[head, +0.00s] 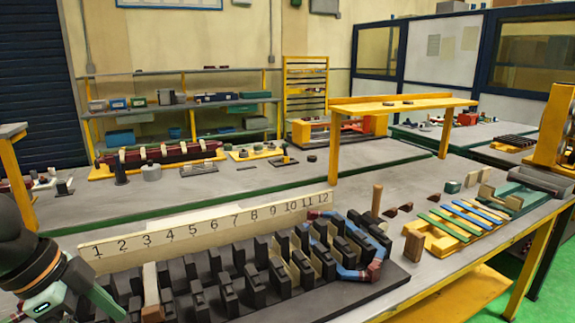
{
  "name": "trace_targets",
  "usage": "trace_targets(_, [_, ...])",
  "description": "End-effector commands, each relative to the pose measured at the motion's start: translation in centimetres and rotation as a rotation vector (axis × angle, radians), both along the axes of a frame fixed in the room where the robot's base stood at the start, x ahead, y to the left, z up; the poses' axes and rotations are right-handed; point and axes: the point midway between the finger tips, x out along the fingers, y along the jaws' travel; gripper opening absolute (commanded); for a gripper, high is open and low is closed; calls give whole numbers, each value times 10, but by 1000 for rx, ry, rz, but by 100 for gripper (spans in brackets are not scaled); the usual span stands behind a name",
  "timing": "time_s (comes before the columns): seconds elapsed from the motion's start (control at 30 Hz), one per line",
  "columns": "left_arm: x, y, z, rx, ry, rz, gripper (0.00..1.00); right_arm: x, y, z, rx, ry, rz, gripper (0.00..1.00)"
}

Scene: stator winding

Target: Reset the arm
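My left arm comes in at the lower left corner, with a dark link, an orange band and a small green light. The end of my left gripper (105,302) shows as a dark green-grey part by the left end of the black stator block (335,302). Its fingertips are not clear, so I cannot tell if it is open or shut. My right arm and gripper are not in view. The block has several upright black teeth. A blue winding with dark red ends (347,272) loops around teeth at its right end.
A cream strip numbered 1 to 12 (205,232) stands behind the block. A yellow raised shelf (400,103) stands behind.

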Motion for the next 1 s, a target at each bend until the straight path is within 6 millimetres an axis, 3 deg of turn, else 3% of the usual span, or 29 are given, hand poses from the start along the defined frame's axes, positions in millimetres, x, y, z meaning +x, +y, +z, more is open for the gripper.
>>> trace_targets(0.03, [2, -10, -18, 4, 12, -19, 91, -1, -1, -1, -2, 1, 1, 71])
trace_targets(0.37, [10, -62, -107, 4, -20, -26, 91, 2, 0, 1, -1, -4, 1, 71])
trace_targets(0.63, [-9, -107, -181, -71, -51, 134, 91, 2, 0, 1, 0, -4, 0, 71])
trace_targets(0.83, [-39, -114, -223, -97, -37, 370, 91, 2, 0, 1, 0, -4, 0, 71])
trace_targets(1.0, [-72, -99, -251, -59, 0, 594, 91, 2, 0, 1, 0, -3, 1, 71])
